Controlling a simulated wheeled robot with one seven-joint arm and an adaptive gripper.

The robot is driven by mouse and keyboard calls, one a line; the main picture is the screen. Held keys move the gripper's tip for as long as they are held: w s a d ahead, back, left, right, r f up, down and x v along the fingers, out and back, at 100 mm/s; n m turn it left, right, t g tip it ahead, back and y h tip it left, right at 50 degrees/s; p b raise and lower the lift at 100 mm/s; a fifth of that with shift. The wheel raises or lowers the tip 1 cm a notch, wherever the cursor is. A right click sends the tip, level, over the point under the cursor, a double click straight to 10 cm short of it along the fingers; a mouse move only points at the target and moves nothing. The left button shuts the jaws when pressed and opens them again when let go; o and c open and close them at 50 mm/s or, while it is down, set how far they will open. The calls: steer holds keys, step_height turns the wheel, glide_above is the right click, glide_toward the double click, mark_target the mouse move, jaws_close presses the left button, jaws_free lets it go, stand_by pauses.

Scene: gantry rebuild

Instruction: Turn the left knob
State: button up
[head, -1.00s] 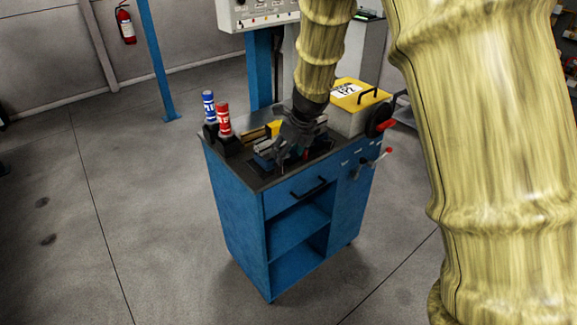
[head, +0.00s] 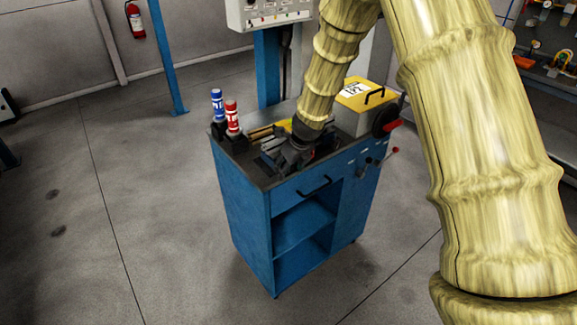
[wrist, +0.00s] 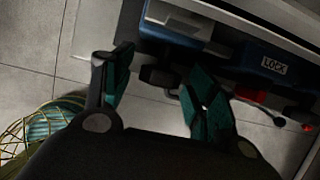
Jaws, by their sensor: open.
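In the wrist view a dark rounded knob (wrist: 158,75) sticks out below the left part of a blue block (wrist: 198,60). Another dark knob (wrist: 298,113) shows at the right. My gripper (wrist: 153,88) is open, one finger to each side of the left knob. I cannot tell whether the fingers touch it. In the head view my gripper (head: 291,155) is low over the top of the blue cabinet (head: 240,205), near its front edge.
A blue can (head: 217,103) and a red can (head: 232,117) stand at the cabinet's left. A yellow-lidded box (head: 360,95) stands at the back right. A red-tipped lever (head: 393,151) sticks out from the right front. The floor in front is clear.

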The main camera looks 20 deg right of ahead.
steer(key=c, duration=1)
steer(key=shift+d, duration=0.1)
steer(key=shift+y+b, duration=0.3)
steer(key=shift+y, duration=0.4)
steer(key=o, duration=1)
